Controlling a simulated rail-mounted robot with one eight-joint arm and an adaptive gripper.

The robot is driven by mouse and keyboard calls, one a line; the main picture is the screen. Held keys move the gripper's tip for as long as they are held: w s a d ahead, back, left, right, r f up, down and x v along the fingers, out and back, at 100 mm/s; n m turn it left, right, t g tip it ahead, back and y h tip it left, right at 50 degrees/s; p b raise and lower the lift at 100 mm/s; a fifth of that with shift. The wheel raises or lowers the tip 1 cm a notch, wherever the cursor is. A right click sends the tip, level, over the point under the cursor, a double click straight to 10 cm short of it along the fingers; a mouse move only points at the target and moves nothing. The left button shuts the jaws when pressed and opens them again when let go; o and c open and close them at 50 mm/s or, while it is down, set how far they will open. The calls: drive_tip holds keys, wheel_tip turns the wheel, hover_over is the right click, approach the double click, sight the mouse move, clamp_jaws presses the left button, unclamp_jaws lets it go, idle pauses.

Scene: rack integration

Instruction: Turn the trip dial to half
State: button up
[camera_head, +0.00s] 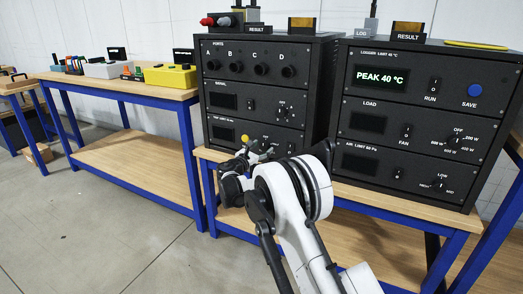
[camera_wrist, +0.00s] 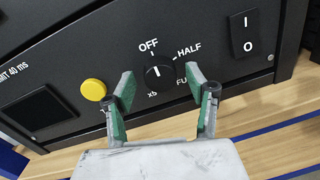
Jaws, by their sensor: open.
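The trip dial (camera_wrist: 159,77) is a black round knob on a dark panel, with OFF above it, HALF to its upper right, a partly hidden FULL label at lower right and x5 below. My gripper (camera_wrist: 160,88) is open, with one green-padded finger on each side of the dial in the picture. The dial lies between the fingertips, and I see no clear contact. In the head view my gripper (camera_head: 254,153) is at the lowest panel of the left rack (camera_head: 225,128), hiding part of it.
A yellow button (camera_wrist: 94,89) is just left of the left finger. A black rocker switch (camera_wrist: 244,33) is at upper right. The wooden bench (camera_wrist: 272,120) lies below the panel. A second rack (camera_head: 372,148) with a PEAK 40 °C display stands to the right.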

drive_tip(key=c, duration=1.2)
drive_tip(key=shift+o, duration=0.2)
drive_tip(key=shift+m, duration=0.4)
drive_tip(key=m+p, duration=0.1)
drive_tip(key=m, duration=0.1)
drive_tip(key=shift+m, duration=0.4)
drive_tip(key=m, duration=0.3)
drive_tip(key=shift+d+m, duration=0.1)
drive_tip(key=shift+m, duration=0.2)
drive_tip(key=m+y+p, duration=0.1)
drive_tip(key=m, duration=0.5)
